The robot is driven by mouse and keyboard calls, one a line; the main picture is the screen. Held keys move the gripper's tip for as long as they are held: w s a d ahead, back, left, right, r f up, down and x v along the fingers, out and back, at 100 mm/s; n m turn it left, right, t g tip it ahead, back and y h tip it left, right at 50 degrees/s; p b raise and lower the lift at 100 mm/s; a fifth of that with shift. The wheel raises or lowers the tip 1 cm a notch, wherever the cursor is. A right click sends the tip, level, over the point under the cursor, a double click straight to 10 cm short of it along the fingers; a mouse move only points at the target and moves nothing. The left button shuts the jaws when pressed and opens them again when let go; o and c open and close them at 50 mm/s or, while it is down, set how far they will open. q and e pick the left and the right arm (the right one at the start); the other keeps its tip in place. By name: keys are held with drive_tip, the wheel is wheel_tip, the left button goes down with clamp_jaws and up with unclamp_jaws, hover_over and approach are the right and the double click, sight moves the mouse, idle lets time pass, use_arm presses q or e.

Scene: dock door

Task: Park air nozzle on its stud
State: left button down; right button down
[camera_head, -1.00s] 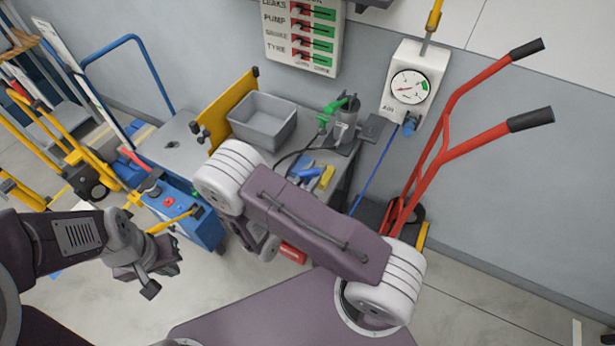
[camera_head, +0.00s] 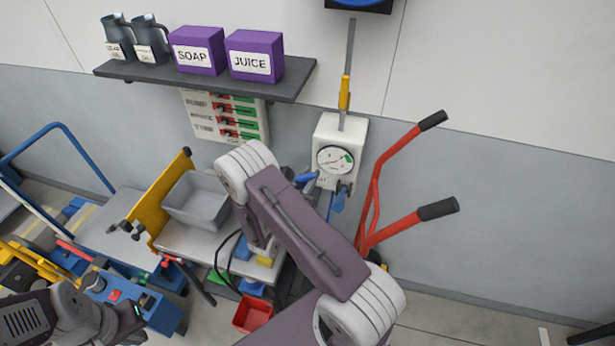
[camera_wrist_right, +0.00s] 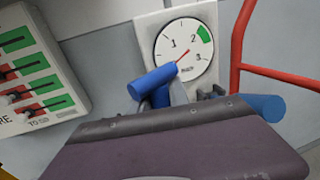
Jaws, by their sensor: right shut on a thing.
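The air nozzle shows as a blue cylinder with a grey part (camera_wrist_right: 152,80) in front of the gauge in the right wrist view; in the head view its blue end (camera_head: 305,179) shows at the left edge of the white air box (camera_head: 355,130). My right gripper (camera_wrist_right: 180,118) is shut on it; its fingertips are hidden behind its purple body. A small dark fitting (camera_wrist_right: 212,92), perhaps the stud, is at the lower right of the gauge. The nozzle appears apart from it, though depth is unclear. My left gripper (camera_head: 130,315) is low at the left, its fingers unclear.
A shelf (camera_head: 200,82) with purple boxes and jugs is above. A switch panel (camera_head: 228,118) is left of the air box. A red-handled hand truck (camera_head: 378,190) stands close on the right. A grey bin (camera_head: 197,198) and cart are below left.

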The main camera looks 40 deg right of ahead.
wheel_tip(320, 180, down, 6)
drive_tip(key=b, duration=0.4)
drive_tip(key=shift+d+r, duration=0.1)
drive_tip(key=shift+r, duration=0.05)
drive_tip(key=shift+w+b, duration=0.1)
drive_tip(key=shift+b, duration=0.2)
drive_tip(key=shift+d, duration=0.1)
drive_tip(key=shift+f+b, duration=0.55)
drive_tip(key=shift+f, duration=0.2)
idle(0.5)
drive_tip(key=c, duration=1.5)
unclamp_jaws()
drive_tip(key=shift+c, duration=0.2)
drive_tip(key=v, duration=1.1)
